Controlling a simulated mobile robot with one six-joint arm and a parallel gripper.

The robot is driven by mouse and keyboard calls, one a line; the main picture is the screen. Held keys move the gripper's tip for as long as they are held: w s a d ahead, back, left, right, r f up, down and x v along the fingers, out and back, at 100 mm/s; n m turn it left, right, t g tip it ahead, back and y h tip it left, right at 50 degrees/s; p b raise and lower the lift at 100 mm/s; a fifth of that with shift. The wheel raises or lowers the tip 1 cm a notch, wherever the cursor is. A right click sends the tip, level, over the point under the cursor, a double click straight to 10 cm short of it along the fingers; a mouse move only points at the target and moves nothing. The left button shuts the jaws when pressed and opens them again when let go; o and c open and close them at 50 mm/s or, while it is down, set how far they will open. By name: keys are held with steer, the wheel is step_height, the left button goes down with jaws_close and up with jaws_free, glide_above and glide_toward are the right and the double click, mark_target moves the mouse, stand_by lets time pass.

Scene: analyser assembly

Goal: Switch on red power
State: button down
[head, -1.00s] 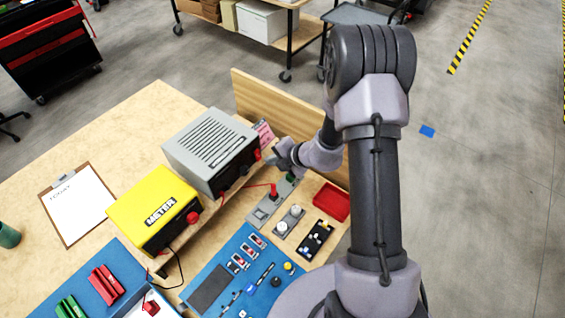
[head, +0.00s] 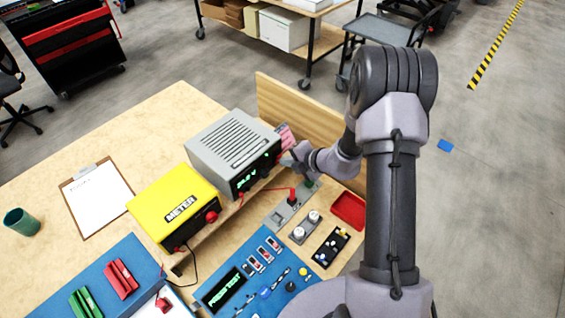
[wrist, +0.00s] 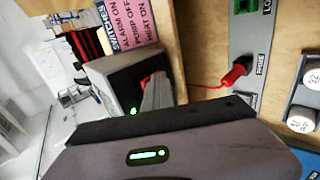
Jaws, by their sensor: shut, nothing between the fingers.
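The grey power supply box (head: 232,140) stands on the bench, its front display (head: 247,178) lit green. In the wrist view the box (wrist: 122,80) is partly behind my gripper, and a red switch part (wrist: 147,79) shows right by the fingertips. My gripper (head: 292,160) is shut and empty at the right end of the box front; its fingers also show in the wrist view (wrist: 157,92). The fingers look to be at the switch, but contact cannot be told. A red lead runs to a red plug (wrist: 234,75) on a grey plate.
The yellow meter (head: 175,205) stands left of the box. A wooden back board (head: 310,125) and a pink label card (wrist: 130,25) are close to my gripper. A blue panel (head: 268,300) with a lit green display, a red tray (head: 348,209) and a clipboard (head: 97,198) lie on the bench.

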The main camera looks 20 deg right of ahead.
steer(key=shift+r, duration=0.1)
steer(key=shift+w+a+r+p, duration=0.1)
steer(key=shift+w+r+p, duration=0.1)
steer(key=shift+r+p, duration=0.65)
